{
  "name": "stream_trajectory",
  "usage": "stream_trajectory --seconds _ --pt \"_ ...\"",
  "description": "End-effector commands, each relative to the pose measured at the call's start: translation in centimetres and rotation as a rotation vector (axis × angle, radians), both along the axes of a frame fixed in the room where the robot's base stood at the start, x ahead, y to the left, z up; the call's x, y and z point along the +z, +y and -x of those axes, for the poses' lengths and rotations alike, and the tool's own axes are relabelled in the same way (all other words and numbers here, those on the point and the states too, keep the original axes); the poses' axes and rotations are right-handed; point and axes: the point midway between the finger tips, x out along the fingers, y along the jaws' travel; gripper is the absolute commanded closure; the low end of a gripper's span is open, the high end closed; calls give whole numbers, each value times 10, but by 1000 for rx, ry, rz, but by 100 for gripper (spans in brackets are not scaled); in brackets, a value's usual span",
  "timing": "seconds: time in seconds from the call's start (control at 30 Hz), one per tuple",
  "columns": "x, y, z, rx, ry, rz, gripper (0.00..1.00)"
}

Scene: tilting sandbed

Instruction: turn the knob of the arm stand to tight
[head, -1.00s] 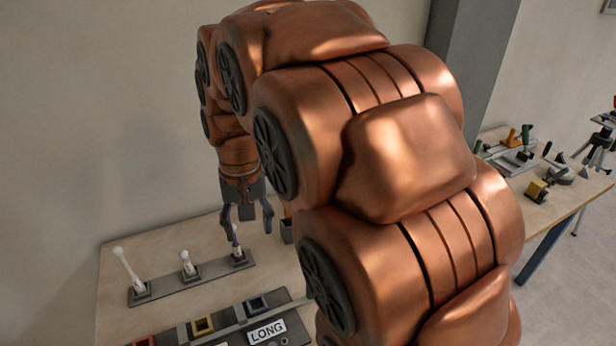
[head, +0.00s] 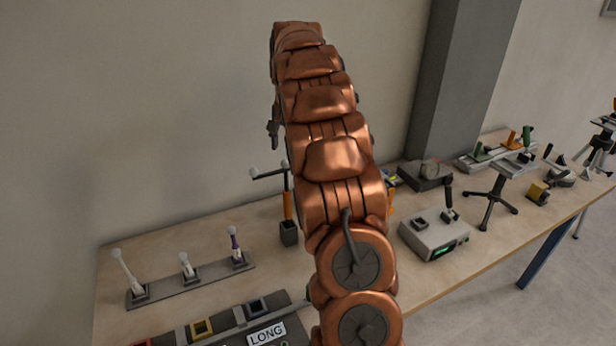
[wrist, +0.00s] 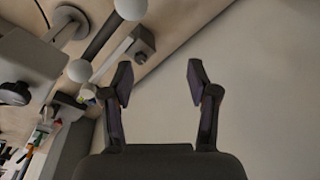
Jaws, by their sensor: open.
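I cannot tell for sure which thing is the arm stand. A dark upright stand with a splayed base (head: 490,203) is on the right part of the table in the head view, and no knob on it is clear. My gripper (wrist: 160,78) is open and empty in the wrist view, with pale wall behind its fingers. In the head view it is mostly hidden by my arm. At the wrist view's upper left are a rod with pale ball ends (wrist: 78,70) and a grey body with a dark round knob (wrist: 15,93), apart from the fingers.
A rack with several white-topped pegs (head: 190,281) stands at the left. A dark block with an orange post (head: 289,232) is beside my arm. A grey box with a green display (head: 436,240) is right of my arm. Clamps and small tools crowd the far right.

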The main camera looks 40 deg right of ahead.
Motion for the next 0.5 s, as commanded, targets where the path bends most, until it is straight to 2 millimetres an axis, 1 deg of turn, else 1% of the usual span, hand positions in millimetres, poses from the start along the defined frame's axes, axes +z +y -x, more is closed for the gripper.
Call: stream_trajectory --seconds 0.03,0.2,0.4,0.5 --pt "-7 -13 -3 -7 16 -2 41" --pt "-32 -48 -12 -28 51 -1 41" --pt "-64 -82 -15 -49 91 -11 41" --pt "-77 -96 -16 -58 101 -14 41"
